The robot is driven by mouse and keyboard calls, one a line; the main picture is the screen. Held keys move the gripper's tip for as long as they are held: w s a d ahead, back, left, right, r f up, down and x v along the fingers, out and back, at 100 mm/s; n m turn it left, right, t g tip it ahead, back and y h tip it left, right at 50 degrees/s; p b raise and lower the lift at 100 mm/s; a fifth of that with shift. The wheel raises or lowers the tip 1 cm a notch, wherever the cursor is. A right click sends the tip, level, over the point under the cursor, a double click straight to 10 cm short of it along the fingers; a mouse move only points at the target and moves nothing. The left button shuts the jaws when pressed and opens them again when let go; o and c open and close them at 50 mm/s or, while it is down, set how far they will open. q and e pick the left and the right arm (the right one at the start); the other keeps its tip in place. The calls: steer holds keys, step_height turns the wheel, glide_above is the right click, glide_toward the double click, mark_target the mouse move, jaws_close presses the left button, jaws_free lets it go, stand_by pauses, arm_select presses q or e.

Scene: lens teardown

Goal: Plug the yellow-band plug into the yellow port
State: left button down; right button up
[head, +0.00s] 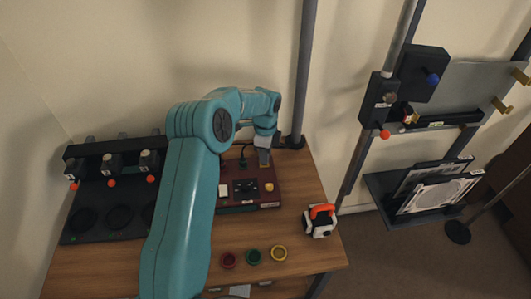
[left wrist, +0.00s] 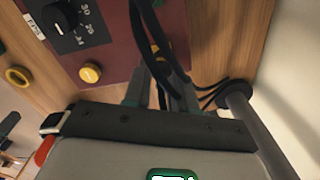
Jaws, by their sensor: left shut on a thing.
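My left gripper (head: 264,160) is at the back right edge of a maroon control box (head: 240,206) on the wooden table. In the left wrist view its fingers (left wrist: 163,92) are shut beside the box, where a black cable (left wrist: 143,35) runs down to them. A round yellow knob (head: 269,187) is on the box, in front of the gripper. It also shows in the left wrist view (left wrist: 91,73). I cannot identify the yellow port with certainty. My right gripper is not in view.
Red (head: 228,260), green (head: 253,257) and yellow (head: 279,253) rings lie at the table's front. A white-and-orange device (head: 320,220) stands at the right edge. A black rack (head: 88,208) is at left. A dark pole (head: 301,100) rises behind the gripper.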

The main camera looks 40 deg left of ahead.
arm_select(q)
steer(key=shift+f, duration=0.2)
steer(key=c, duration=0.8)
jaws_free()
steer(key=shift+c, duration=0.2)
step_height(320, 180, up, 16)
steer(key=shift+r+b, duration=0.15)
steer(key=shift+b, duration=0.2)
step_height(320, 180, up, 10)
steer(key=p, duration=1)
steer(key=shift+s, duration=0.15)
